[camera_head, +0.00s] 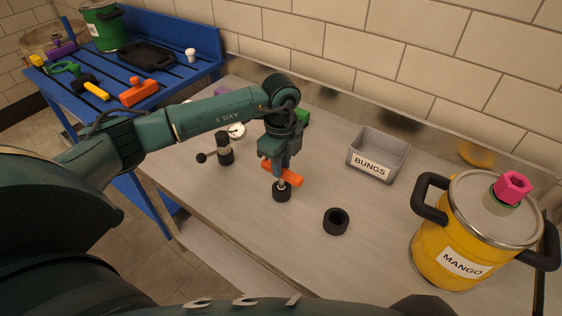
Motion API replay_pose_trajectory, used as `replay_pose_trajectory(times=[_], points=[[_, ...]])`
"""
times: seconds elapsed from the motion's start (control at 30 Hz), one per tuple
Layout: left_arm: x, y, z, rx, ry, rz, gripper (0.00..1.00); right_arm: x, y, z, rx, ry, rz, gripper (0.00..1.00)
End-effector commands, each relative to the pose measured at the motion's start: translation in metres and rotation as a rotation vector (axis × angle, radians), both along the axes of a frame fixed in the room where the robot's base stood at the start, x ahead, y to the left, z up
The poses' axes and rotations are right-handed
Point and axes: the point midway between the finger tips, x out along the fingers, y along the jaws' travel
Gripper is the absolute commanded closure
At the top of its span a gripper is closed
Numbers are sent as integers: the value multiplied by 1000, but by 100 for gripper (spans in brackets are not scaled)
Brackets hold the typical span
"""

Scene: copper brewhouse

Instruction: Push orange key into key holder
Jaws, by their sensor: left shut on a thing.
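The orange key (292,179) is a bright orange crossbar with a short pale shaft below it. My left gripper (279,171) points down over the bench and is shut on the orange key's bar. The shaft stands over a short black cylinder (282,194), which looks like a key holder, and its tip meets the cylinder's top. How deep the shaft sits in it cannot be told. A wider black ring (336,222) with an open hole stands on the bench to the right, apart from the key. My right gripper is not in view.
A grey box labelled BUNGS (370,165) and a yellow MANGO pot (450,240) stand to the right. A black fitting with a side knob (225,155) stands to the left. The bench (270,235) is bare in front. A blue table (190,75) with tools is behind left.

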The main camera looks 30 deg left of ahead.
Motion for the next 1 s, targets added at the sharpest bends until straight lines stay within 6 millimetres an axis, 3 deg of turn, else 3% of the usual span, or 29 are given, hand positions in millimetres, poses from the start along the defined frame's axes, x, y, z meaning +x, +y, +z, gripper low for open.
replay_pose_trajectory(times=[0.1,0.13,0.4,0.73,1.0], points=[[0,0,-4,0,0,0,100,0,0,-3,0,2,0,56],[0,0,-3,0,-1,0,76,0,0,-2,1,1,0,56],[0,0,-3,0,0,0,54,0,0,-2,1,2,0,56],[0,0,1,0,0,0,53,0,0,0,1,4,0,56],[0,0,28,-1,-1,0,53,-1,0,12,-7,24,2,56]])
